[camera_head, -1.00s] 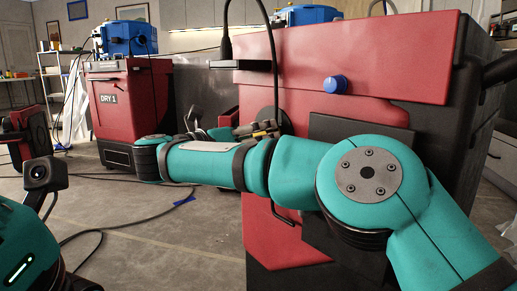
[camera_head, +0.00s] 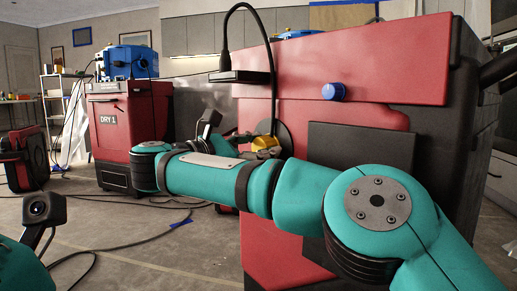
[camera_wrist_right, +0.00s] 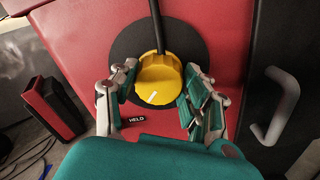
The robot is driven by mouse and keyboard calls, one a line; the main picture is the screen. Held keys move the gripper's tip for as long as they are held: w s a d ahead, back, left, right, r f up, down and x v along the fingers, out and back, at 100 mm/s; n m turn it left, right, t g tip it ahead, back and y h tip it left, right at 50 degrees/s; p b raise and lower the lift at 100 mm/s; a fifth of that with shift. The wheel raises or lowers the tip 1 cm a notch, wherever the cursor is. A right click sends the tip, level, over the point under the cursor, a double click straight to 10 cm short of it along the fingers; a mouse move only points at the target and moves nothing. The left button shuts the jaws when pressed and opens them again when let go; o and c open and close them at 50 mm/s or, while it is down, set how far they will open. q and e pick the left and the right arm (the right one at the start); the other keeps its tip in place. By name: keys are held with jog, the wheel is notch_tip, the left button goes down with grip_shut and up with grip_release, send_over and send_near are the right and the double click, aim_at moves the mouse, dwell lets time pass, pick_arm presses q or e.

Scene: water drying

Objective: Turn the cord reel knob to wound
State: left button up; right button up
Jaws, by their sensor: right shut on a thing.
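The yellow cord reel knob (camera_wrist_right: 160,80) sits on a round black disc (camera_wrist_right: 190,42) on the red machine front. A white mark on its face slants toward the "HELD" label (camera_wrist_right: 137,119) at lower left. My right gripper (camera_wrist_right: 160,95) has its fingers on both sides of the knob and is shut on it. In the head view the knob (camera_head: 266,145) shows just above my right forearm, which hides most of the gripper. My left gripper is out of view; only part of that arm shows at lower left.
A blue knob (camera_head: 333,91) sits higher on the red machine (camera_head: 370,62). A black cord (camera_head: 271,60) loops down to the reel. The "DRY 1" unit (camera_head: 125,125) is at back left. Cables lie on the floor.

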jog(key=shift+s+f+m, duration=0.1)
jog(key=shift+m, duration=1.75)
jog(key=shift+f+m, duration=0.1)
jog(key=shift+m, duration=1.75)
jog(key=o, duration=1.2)
jog(key=shift+c, duration=0.2)
